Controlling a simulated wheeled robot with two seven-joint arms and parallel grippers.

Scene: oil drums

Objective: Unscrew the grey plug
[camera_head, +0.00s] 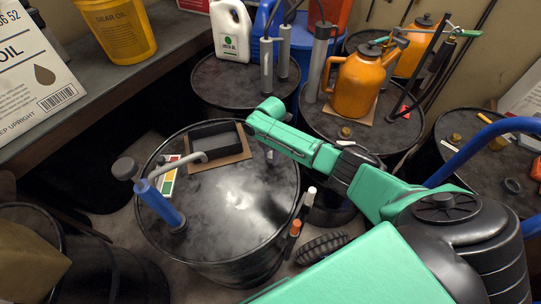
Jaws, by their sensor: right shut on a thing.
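A black oil drum (235,215) stands in the middle of the view. My right gripper (268,128) reaches in from the lower right and is over the far right part of its lid. It is shut on the grey plug (270,156), of which only a small grey bit shows below the green fingers. The gripper hides most of the plug and its threads, so I cannot tell whether it is still seated in the lid. My left gripper is not in view.
On the same lid are a blue hand pump (160,205) with a grey spout, a black tray (215,142) on cardboard and a colour card (169,177). Other drums stand behind, with an orange can (356,85) and a white jug (231,32). A tyre (321,247) lies on the floor.

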